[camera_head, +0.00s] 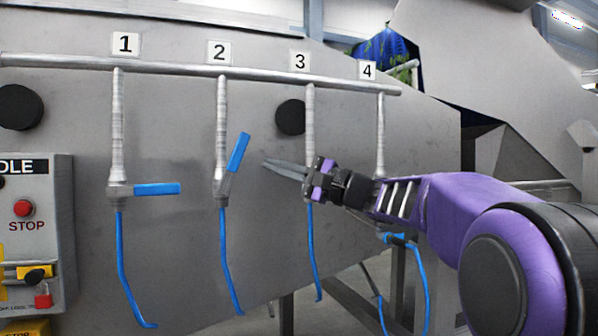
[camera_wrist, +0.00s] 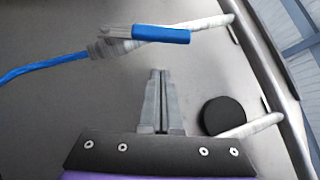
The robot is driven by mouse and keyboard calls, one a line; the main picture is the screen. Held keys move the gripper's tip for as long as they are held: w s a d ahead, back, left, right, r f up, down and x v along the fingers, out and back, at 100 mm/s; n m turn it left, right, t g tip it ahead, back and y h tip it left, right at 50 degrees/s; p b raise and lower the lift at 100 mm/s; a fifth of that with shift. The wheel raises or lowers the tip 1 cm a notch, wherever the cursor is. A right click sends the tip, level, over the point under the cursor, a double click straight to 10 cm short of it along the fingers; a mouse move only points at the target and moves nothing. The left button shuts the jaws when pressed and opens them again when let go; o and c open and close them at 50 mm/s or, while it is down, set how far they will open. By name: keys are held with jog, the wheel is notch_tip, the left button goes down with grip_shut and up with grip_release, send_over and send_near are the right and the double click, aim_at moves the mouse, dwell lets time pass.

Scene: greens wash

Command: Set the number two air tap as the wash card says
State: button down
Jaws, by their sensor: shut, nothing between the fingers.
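The number two air tap (camera_head: 221,186) sits on the pipe under the "2" label (camera_head: 219,52). Its blue handle (camera_head: 237,154) points up and tilts to the right, off the line of the pipe. In the wrist view the blue handle (camera_wrist: 162,35) lies beyond my fingertips, with a gap between. My gripper (camera_head: 267,163) is shut and empty, just right of the handle and not touching it. It also shows in the wrist view (camera_wrist: 160,72). I do not see the wash card in either view.
The number one tap's handle (camera_head: 157,189) lies level, pointing right. My gripper hides the number three tap; my arm partly covers the number four tap (camera_head: 395,238). A black round knob (camera_head: 291,117) is above my gripper. A control box (camera_head: 40,235) with a STOP button stands at left.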

aim_at(239, 147)
jog(key=shift+s+a+r, duration=0.2)
jog(key=shift+a, duration=0.3)
jog(key=shift+s+a+r, duration=0.15)
jog(key=shift+a+r, duration=0.1)
jog(key=shift+a, duration=0.3)
jog(key=shift+s+a+r, duration=0.2)
jog(key=shift+a, duration=0.3)
jog(key=a+r+n+p, duration=0.1)
jog(key=a+r+n+g+h+p, duration=0.1)
jog(key=p, duration=0.1)
jog(key=shift+s+n+g, duration=0.3)
jog(key=shift+s+a+r+h, duration=0.15)
jog(key=shift+a+h, duration=0.15)
jog(key=shift+a, duration=0.15)
jog(key=shift+d, duration=0.1)
